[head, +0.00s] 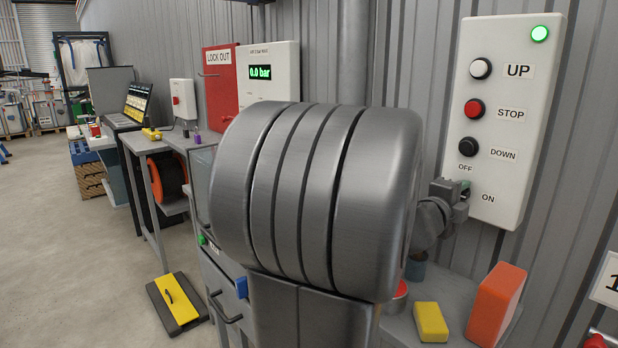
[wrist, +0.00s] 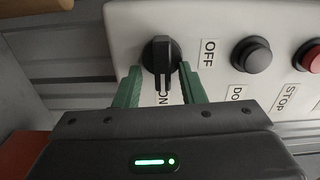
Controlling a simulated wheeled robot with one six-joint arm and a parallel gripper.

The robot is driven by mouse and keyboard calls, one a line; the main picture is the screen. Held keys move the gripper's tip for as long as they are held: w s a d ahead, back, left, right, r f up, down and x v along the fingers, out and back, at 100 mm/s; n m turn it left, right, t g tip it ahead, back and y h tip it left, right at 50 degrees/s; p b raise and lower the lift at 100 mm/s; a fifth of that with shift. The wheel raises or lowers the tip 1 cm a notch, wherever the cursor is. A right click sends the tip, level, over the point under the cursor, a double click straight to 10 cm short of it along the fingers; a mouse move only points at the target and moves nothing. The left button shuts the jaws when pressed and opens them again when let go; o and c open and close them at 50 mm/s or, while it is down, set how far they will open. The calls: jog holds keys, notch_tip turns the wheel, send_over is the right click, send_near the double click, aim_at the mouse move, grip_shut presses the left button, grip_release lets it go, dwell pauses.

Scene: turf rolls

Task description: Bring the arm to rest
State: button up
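My gripper (head: 458,192) is at the lower left of the white control panel (head: 545,90) in the head view. In the wrist view, the green fingers of my gripper (wrist: 160,82) stand on either side of a black rotary switch (wrist: 160,52). They look apart from its handle, with a gap on each side. The handle's lower end lies by the ON label (wrist: 164,98), and the OFF label (wrist: 208,53) is to its right. The switch is hidden behind my gripper in the head view. My own large grey arm links fill the middle of the head view.
The panel carries UP (head: 481,68), STOP (head: 474,109) and DOWN (head: 468,147) buttons and a lit green lamp (head: 540,33). A yellow block (head: 430,322) and an orange block (head: 496,304) stand below my gripper. A gauge box (head: 268,90) reads 0.0 bar. Open floor lies left.

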jog(key=n+p, duration=0.1)
jog(key=n, duration=0.1)
jog(key=n+p, duration=0.2)
jog(key=r+n+p, duration=0.1)
jog(key=n, duration=0.1)
jog(key=shift+a+r+n, duration=0.1)
jog(key=shift+a+n, duration=0.15)
jog(key=shift+n, duration=0.05)
